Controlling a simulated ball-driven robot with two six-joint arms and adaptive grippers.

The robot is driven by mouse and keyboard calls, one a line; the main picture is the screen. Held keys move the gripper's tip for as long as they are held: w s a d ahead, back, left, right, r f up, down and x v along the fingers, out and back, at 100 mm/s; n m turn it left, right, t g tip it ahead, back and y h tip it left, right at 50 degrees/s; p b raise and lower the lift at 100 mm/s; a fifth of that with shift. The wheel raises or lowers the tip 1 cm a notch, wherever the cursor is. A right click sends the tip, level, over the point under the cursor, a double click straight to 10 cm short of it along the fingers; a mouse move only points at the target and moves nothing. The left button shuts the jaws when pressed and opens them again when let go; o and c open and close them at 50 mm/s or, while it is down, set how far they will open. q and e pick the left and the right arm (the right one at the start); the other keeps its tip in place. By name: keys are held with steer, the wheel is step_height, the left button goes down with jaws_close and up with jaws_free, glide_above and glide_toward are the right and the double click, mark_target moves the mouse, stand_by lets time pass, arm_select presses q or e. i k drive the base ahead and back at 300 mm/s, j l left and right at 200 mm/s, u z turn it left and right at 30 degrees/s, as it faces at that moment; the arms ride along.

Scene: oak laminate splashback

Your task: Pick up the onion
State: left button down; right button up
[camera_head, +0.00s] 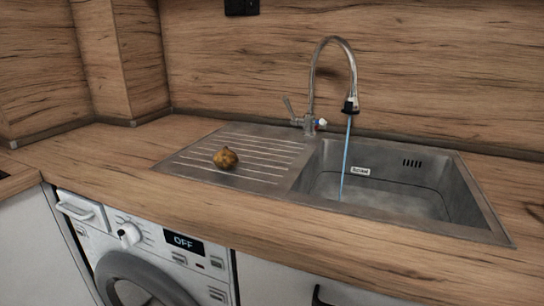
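A small brown, roundish onion (225,158) lies on the ribbed metal drainboard (262,171), to the left of the sink basin. It is fully visible with nothing covering it. Neither of my grippers shows in the head view.
The metal sink basin (385,185) is to the right of the onion. A tall curved faucet (312,85) stands behind it, and a thin blue stream falls from its spout into the basin. The wooden counter (110,165) is clear on the left. A washing machine (150,255) sits below.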

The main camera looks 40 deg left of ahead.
mark_target(226, 159)
steer(key=u, duration=1.35)
